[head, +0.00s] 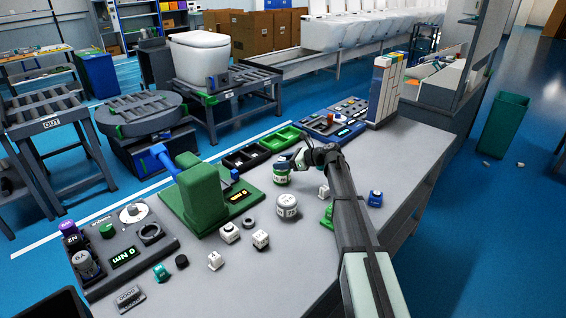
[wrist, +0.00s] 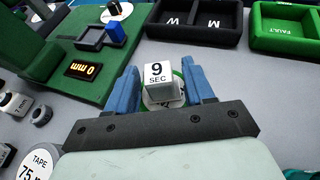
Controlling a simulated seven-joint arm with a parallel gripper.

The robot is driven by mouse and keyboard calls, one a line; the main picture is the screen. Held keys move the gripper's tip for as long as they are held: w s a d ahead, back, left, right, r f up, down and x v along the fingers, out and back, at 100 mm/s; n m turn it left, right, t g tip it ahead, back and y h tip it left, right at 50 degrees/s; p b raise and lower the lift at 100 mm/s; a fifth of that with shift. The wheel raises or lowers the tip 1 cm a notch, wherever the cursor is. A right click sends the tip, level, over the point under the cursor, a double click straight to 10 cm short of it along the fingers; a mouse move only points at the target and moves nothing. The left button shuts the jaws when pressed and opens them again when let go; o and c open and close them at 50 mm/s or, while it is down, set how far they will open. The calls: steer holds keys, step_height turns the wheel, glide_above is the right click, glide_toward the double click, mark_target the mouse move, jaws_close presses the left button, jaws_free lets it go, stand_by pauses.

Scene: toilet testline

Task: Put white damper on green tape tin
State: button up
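The white damper (wrist: 158,74), a small cube marked "9 SEC", stands upright between my fingers in the wrist view. My gripper (wrist: 161,88) has blue fingers on either side of it, with a narrow gap visible on the right. Below the cube show the pale top and green edge of the green tape tin (wrist: 179,100). In the head view the green tape tin (head: 280,177) stands on the bench with my gripper (head: 288,162) right over it. The damper is hard to make out there. Whether the cube touches the lid is hard to tell.
A grey-white tape tin (head: 287,206) stands nearby on the bench, with several small white cubes to its left. A green press fixture (head: 203,197) is on the left. Black and green bins (head: 246,157) lie behind my gripper. The bench's near right is mostly clear.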

steer(key=shift+o, duration=0.3)
steer(key=shift+d+r, duration=0.15)
steer(key=shift+r, duration=0.05)
steer(key=v, duration=1.1)
steer(key=shift+s+d+r, duration=0.15)
steer(key=shift+s+d, duration=0.05)
steer(key=shift+d, duration=0.05)
